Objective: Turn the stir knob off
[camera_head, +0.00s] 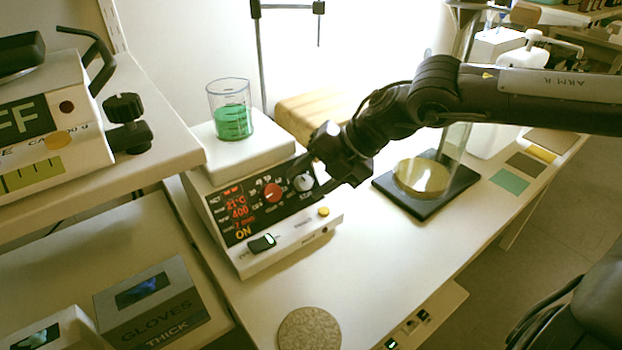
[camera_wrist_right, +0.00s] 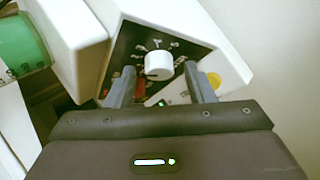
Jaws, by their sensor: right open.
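The hotplate stirrer (camera_head: 290,235) stands on the bench with a black front panel. Its stir knob (camera_head: 304,182) is white and round, at the right of the panel; it also shows in the right wrist view (camera_wrist_right: 158,65). A red knob (camera_head: 273,192) sits to its left. The red display (camera_head: 238,210) reads 21°C and 400, with a yellow ON below. My right gripper (camera_head: 319,177) is open at the panel. In the wrist view its fingers stand on either side of the stir knob, with gaps visible; contact cannot be told. My left gripper is out of view.
A beaker (camera_head: 231,112) of green liquid stands on the stirrer's white top. A black switch (camera_head: 262,243) and a yellow button (camera_head: 323,212) are on its lower front. A black stand base (camera_head: 428,208) is to the right. A round grey mat (camera_head: 309,330) lies in front.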

